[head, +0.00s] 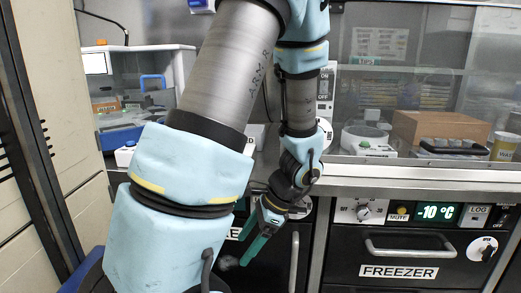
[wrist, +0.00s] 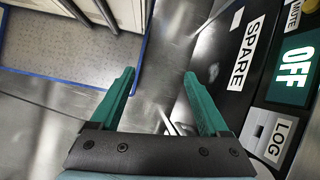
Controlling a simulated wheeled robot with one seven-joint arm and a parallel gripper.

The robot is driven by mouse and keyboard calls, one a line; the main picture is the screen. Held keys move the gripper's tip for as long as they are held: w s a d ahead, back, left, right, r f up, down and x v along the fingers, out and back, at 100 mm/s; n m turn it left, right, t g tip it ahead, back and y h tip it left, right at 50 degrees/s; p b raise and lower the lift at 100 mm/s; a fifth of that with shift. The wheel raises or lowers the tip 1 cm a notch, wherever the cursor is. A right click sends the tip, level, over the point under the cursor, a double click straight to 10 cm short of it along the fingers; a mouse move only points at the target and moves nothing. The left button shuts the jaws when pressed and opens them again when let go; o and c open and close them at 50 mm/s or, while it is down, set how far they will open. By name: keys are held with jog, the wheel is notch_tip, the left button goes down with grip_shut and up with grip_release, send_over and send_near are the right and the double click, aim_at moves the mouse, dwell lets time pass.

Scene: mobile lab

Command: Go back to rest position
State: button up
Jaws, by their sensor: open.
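My gripper (head: 258,236) hangs at the end of my arm in the head view, pointing down and to the left, in front of the dark drawer fronts below the counter. In the wrist view my gripper (wrist: 160,85) shows its two green fingers spread apart with nothing between them. A black panel labelled SPARE (wrist: 238,52) lies beyond the right finger. My arm is bent and covers much of the middle of the head view.
The freezer drawer (head: 399,272) with its handle is at the lower right. A blue-edged grey floor area (wrist: 75,50) shows in the wrist view. A beige cabinet (head: 70,90) stands at left.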

jog(key=a+r+n+t+h+p, duration=0.1)
jog(key=r+n+h+p, duration=0.2)
jog(key=r+n+p, duration=0.4)
jog(key=w+a+r+n+h+p, duration=0.1)
jog(key=a+r+n+h+p, duration=0.1)
jog(key=r+n+p, duration=0.6)
notch_tip(320, 180, up, 7)
jog(key=shift+w+a+r+t+h, duration=0.1)
jog(key=shift+w+a+t+h, duration=0.1)
jog(key=shift+a+t+h, duration=0.3)
jog(key=shift+d, duration=0.2)
dwell(1.1)
